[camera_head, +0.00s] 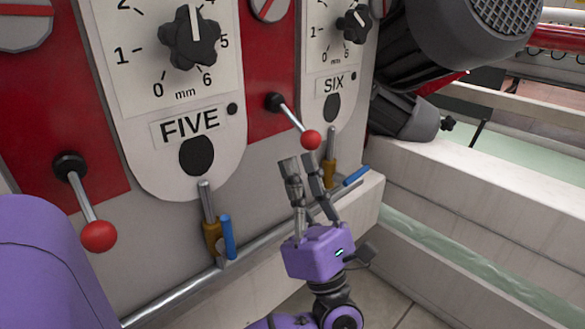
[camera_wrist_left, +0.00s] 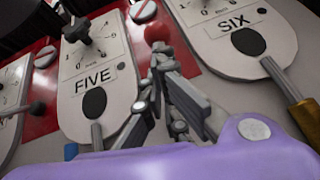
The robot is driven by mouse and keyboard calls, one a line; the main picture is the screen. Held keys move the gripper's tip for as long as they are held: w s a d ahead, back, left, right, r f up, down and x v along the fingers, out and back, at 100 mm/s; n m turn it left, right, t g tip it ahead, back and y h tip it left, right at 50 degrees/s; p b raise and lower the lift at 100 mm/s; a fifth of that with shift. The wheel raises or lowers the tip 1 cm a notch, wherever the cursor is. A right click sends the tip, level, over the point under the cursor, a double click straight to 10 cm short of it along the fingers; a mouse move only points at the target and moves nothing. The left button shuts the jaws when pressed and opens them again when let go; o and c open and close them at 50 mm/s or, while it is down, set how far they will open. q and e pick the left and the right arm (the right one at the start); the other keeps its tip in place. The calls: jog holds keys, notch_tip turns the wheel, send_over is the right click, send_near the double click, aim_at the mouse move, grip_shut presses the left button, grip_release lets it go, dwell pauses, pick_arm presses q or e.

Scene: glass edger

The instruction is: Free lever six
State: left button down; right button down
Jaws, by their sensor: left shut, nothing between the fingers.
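The lever beside the SIX plate (camera_head: 293,117) has a black pivot and a thin rod that slants down to the right. It ends in a red ball (camera_head: 311,140), which also shows at the top of the wrist view (camera_wrist_left: 157,33). My left gripper (camera_head: 300,163), with a purple body, points up just below the ball. Its fingers are shut and empty. In the wrist view the fingertips (camera_wrist_left: 160,52) overlap the lower side of the ball; whether they touch it I cannot tell. My right gripper is not in view.
The FIVE plate (camera_head: 180,125) with its dial stands left of the lever, the SIX plate (camera_head: 330,85) right. Another red-ball lever (camera_head: 98,236) hangs at left. A metal pipe (camera_head: 185,292) with blue-handled valves runs below. A dark motor (camera_head: 460,40) juts out at upper right.

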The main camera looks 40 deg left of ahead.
aim_at(305, 147)
pick_arm(q)
jog(key=d+r+n+g+h+p, duration=0.1)
jog(key=r+h+p, duration=0.1)
jog(key=d+r+n+g+h+p, duration=0.1)
jog(key=d+g+h+p, duration=0.1)
jog(key=shift+s+d+r+n+g, duration=0.2)
jog(key=shift+d+r+n+g, duration=0.1)
jog(key=shift+r, duration=0.1)
jog(key=r, duration=0.1)
jog(key=d+r+p, duration=0.1)
jog(key=r, duration=0.1)
jog(key=shift+d, duration=0.1)
dwell(0.4)
dwell(0.6)
jog(key=shift+f, duration=0.1)
